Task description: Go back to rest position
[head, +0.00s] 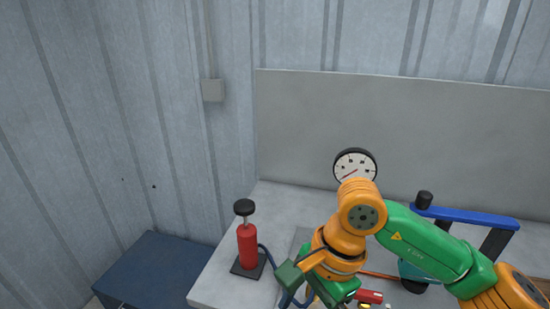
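My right arm comes in from the right, with green and orange links, and bends down over the workbench. Its wrist end, where my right gripper (318,285) is, is low in the head view. The fingertips are not clearly visible, so I cannot tell if it is open or holds anything. My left gripper is not in view. A red hand pump (248,245) with a black knob stands upright on a dark base, left of my wrist and apart from it. A dark blue hose runs from it toward the area under my wrist.
The grey workbench (215,282) has a tall back panel (300,125). A round gauge (355,164) is behind my wrist. A blue bar on dark legs (468,217) stands at right, behind my arm. A small red part (368,296) lies below. A blue box-like surface (155,268) is lower left.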

